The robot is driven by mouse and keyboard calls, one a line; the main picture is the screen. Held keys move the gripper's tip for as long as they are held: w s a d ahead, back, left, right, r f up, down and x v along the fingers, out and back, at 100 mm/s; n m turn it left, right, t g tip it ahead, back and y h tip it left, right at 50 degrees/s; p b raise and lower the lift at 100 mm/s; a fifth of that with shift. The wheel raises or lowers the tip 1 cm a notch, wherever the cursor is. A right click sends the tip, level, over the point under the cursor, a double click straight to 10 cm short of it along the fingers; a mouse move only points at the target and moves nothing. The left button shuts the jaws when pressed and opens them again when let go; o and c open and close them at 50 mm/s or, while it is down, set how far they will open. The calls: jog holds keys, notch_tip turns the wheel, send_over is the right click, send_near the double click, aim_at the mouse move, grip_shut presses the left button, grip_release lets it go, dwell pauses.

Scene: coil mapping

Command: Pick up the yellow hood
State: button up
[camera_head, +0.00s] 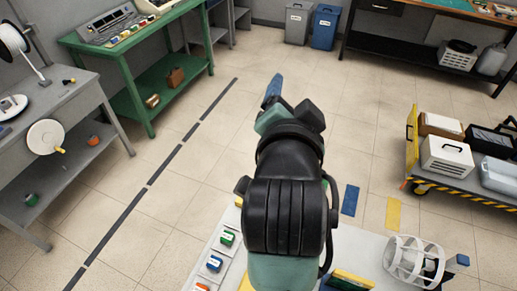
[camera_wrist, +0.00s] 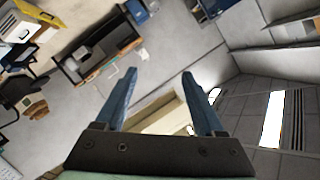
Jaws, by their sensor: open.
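My gripper (camera_head: 274,90) is raised at the far end of my arm, pointing away over the floor. In the wrist view its two blue fingers (camera_wrist: 159,77) are spread apart with nothing between them. I cannot identify the yellow hood with certainty. A yellow-topped block (camera_head: 353,279) shows at the bottom edge of the head view, on the near white table (camera_head: 345,250), partly cut off and beside my arm. My gripper is far from this table's surface. No yellow hood can be made out in the wrist view.
A white round cage-like frame (camera_head: 412,262) stands at the table's right. Small coloured blocks (camera_head: 214,263) line its left side, near my arm. A loaded cart (camera_head: 462,186) stands at right, a green bench (camera_head: 130,45) at upper left. The floor between is open.

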jog(key=s+f+m+g, duration=0.4)
jog(key=s+f, duration=0.3)
jog(key=f, duration=0.5)
jog(key=s+a+f+m+g, duration=0.1)
jog(key=s+f+m+g, duration=0.3)
jog(key=f, duration=0.8)
jog(key=s+a+f+m+g+y, duration=0.1)
jog(key=s+f+m+g, duration=0.3)
jog(key=s+f+g, duration=0.3)
jog(key=shift+s+a+f+m, duration=0.1)
jog(key=shift+s+f, duration=0.35)
jog(key=shift+f, duration=0.5)
jog(key=shift+s+d+f+m, duration=0.1)
jog(key=shift+s+f, duration=0.4)
jog(key=shift+f, duration=0.45)
jog(key=shift+s+a+f+m, duration=0.1)
jog(key=shift+s+f, duration=0.35)
jog(key=shift+f, duration=0.5)
jog(key=shift+s+f+p, duration=0.15)
jog(key=shift+f+p, duration=0.15)
jog(key=shift+f, duration=1.15)
jog(key=shift+s+f+p, duration=0.1)
jog(key=shift+f+p, duration=0.2)
jog(key=shift+f, duration=1.15)
grip_shut()
